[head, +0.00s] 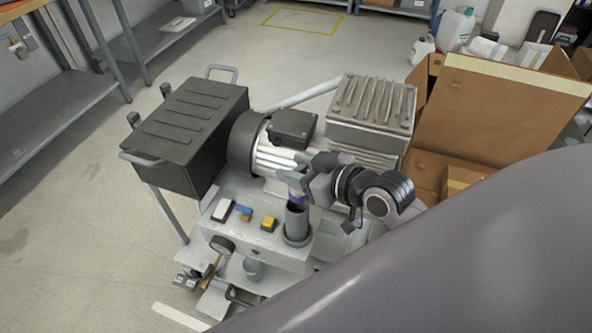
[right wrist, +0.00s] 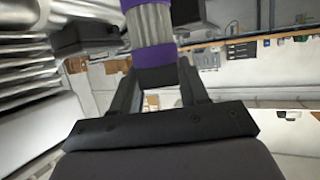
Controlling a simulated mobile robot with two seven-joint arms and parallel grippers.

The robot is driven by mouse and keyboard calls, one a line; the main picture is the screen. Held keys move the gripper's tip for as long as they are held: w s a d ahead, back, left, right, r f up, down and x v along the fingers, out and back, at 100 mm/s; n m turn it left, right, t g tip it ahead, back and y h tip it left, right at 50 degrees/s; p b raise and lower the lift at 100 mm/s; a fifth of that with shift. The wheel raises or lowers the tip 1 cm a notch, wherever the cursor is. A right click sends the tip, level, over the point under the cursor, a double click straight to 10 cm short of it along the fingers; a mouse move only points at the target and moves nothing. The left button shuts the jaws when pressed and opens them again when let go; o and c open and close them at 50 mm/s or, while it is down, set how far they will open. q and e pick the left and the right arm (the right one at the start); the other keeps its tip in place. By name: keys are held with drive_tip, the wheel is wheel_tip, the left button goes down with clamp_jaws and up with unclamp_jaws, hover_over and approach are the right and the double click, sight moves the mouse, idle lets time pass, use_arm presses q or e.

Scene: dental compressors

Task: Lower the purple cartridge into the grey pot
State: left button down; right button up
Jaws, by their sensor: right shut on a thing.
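The purple cartridge (head: 297,199) shows in the head view as a small purple band just above the grey pot's mouth. In the right wrist view the cartridge (right wrist: 152,24) has a ribbed grey body between purple bands. My right gripper (head: 301,183) is shut on it, with a dark finger on each side in the wrist view (right wrist: 158,80). The grey pot (head: 297,226) is an upright cylinder on the compressor's front block. I cannot tell whether the cartridge's lower end is inside the pot's mouth. My left gripper is not in view.
The compressor motor (head: 275,155) and a ribbed metal block (head: 372,103) stand behind the pot. A black box (head: 186,135) is at left. Cardboard boxes (head: 480,110) stand at right.

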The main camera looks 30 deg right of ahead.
sight(296, 198)
drive_tip(key=n+y+b, duration=0.1)
drive_tip(key=w+f+n+g+y+b, duration=0.1)
drive_tip(key=b, duration=0.1)
drive_tip(key=shift+w+r+n+g+y+b, duration=0.15)
drive_tip(key=shift+r+n+g+y+b, duration=0.25)
drive_tip(key=shift+n+y+b, duration=0.3)
drive_tip(key=shift+r+n+g+y, duration=0.2)
drive_tip(key=shift+n+g+y, duration=0.2)
wheel_tip(296, 198, down, 5)
drive_tip(key=b, duration=0.5)
drive_tip(key=shift+r, duration=0.15)
drive_tip(key=shift+d+p, duration=0.15)
drive_tip(key=shift+p, duration=0.3)
idle(0.8)
idle(0.6)
drive_tip(key=shift+f+b, duration=2.45)
drive_tip(key=shift+f, duration=0.7)
drive_tip(key=shift+f, duration=0.15)
